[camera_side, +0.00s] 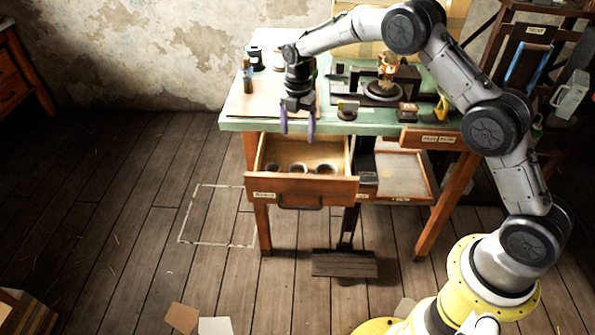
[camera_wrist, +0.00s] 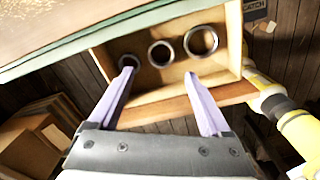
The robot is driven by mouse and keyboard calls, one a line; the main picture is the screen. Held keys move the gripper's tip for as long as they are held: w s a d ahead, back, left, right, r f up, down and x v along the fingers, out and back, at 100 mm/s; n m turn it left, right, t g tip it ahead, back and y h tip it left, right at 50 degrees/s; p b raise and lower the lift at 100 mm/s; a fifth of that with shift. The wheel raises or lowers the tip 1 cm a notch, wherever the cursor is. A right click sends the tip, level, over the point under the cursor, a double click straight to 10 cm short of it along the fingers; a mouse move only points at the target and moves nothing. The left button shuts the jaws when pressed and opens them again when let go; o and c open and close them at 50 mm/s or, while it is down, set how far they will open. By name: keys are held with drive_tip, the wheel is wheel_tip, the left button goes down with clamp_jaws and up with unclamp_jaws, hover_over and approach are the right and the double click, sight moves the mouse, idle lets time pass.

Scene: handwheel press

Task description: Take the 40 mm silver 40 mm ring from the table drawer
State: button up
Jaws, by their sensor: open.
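The table drawer (camera_side: 330,192) is pulled out under the green table. Its wooden rim also shows in the wrist view (camera_wrist: 180,106). Inside are three rings in a row. In the wrist view they are a small ring (camera_wrist: 126,57) at left, partly behind one finger, a middle ring (camera_wrist: 171,56) and a larger ring (camera_wrist: 216,42) at right. Their sizes in millimetres cannot be read, so I cannot tell which is 40 mm. My gripper (camera_side: 297,133) is open and empty above the drawer, its two purple fingers (camera_wrist: 160,74) pointing down and apart from the rings.
The green tabletop (camera_side: 350,127) edge is close behind my fingers. A press with a dark round base (camera_side: 384,91) stands on it. A second open compartment (camera_side: 405,175) is to the right of the drawer. A pedal (camera_side: 344,263) sits below.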

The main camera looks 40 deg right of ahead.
sight(299, 172)
drive_tip(key=f, duration=1.2)
drive_tip(key=shift+s+f, duration=0.15)
drive_tip(key=shift+s, duration=0.05)
drive_tip(key=c, duration=1.1)
